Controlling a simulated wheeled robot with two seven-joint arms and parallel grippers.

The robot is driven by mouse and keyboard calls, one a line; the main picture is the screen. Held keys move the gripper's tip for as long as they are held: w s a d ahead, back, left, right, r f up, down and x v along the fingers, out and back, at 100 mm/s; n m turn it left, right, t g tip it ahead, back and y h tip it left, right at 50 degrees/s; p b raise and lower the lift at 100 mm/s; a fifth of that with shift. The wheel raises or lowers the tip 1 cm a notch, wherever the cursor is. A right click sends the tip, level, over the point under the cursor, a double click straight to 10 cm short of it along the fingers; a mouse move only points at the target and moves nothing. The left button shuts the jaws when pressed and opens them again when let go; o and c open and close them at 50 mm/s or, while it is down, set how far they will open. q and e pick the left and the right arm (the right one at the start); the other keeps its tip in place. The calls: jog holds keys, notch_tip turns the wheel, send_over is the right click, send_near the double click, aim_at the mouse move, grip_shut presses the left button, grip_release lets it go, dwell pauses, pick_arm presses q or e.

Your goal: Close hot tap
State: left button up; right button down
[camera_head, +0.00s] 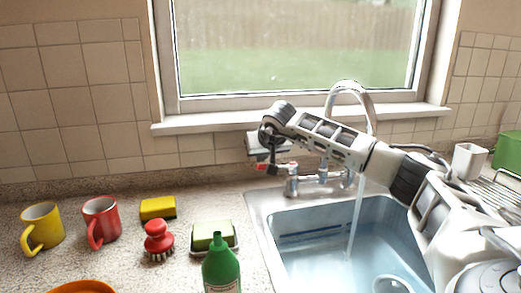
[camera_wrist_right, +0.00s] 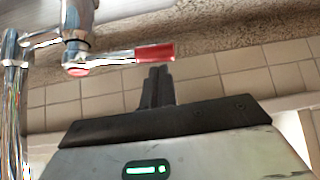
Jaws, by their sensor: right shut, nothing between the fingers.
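The hot tap (camera_head: 291,182) stands at the back left of the sink, with a red-ended lever that reaches out to the left. In the right wrist view its red lever (camera_wrist_right: 155,52) lies sideways just beyond my fingertips. My right gripper (camera_head: 270,164) is at the lever's outer end, in front of the window wall. In the right wrist view the dark fingers of my right gripper (camera_wrist_right: 157,70) are together and empty. Contact with the lever cannot be told. Water (camera_head: 355,218) runs from the curved spout (camera_head: 350,88) into the sink. My left gripper is out of view.
The sink (camera_head: 300,236) lies below my right arm. A green bottle (camera_head: 221,266), a sponge in a dish (camera_head: 213,238), a red brush (camera_head: 158,238), a yellow sponge (camera_head: 158,208) and red (camera_head: 101,218) and yellow mugs (camera_head: 43,226) stand on the left counter.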

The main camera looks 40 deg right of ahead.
jog(key=shift+s+a+f, duration=0.15)
jog(key=shift+s+a, duration=0.15)
jog(key=shift+s, duration=0.3)
